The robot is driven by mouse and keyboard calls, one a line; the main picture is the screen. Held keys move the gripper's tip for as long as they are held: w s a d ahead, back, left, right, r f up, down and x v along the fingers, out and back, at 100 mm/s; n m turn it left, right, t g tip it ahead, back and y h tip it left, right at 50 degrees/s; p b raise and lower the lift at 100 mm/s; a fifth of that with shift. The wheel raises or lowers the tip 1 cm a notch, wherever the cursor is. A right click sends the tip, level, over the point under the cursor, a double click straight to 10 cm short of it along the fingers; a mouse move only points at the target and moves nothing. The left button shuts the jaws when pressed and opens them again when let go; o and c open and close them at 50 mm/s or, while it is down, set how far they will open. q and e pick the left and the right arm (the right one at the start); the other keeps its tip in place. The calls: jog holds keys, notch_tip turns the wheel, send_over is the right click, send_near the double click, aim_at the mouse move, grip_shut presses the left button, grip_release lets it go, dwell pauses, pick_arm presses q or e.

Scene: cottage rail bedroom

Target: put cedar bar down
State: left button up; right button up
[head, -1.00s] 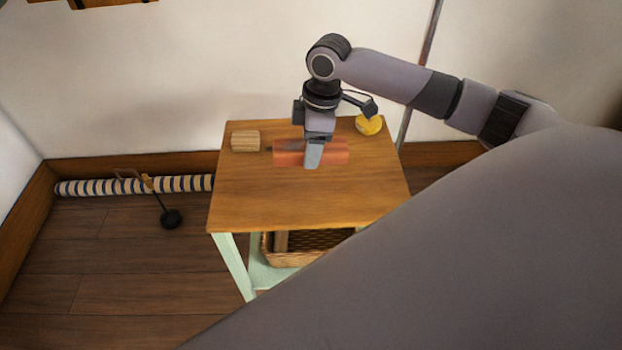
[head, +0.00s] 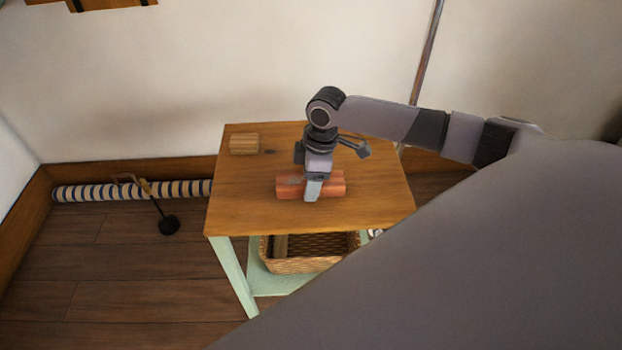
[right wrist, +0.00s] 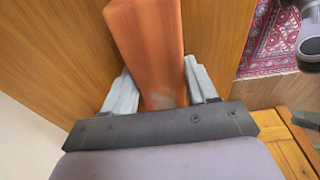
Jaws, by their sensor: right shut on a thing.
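The cedar bar (head: 335,185) is a reddish-orange block lying crosswise over the front middle of the wooden table top (head: 250,205). My right gripper (head: 312,194) points down and is shut on the bar around its middle. In the right wrist view the bar (right wrist: 148,45) runs between the two grey fingers of the gripper (right wrist: 160,92), with the wood surface on both sides. I cannot tell whether the bar's underside touches the table. My left gripper is not in view.
A pale wooden block (head: 244,145) sits at the table's back left. A wicker basket (head: 300,262) is on the shelf below. A striped roll (head: 90,192) and a black-based stand (head: 168,224) are on the floor at left. The table's left and right front are clear.

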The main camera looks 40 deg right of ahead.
jog(key=shift+f, duration=0.1)
jog(key=o, duration=1.1)
jog(key=r+p, duration=0.1)
jog(key=r, duration=0.3)
jog(key=d+r, duration=0.1)
jog(key=r, duration=0.3)
jog(key=s+r+p, duration=0.1)
jog(key=r, duration=0.3)
jog(key=shift+d+r+p, duration=0.15)
jog(key=shift+d+p, duration=0.1)
jog(key=shift+p, duration=0.05)
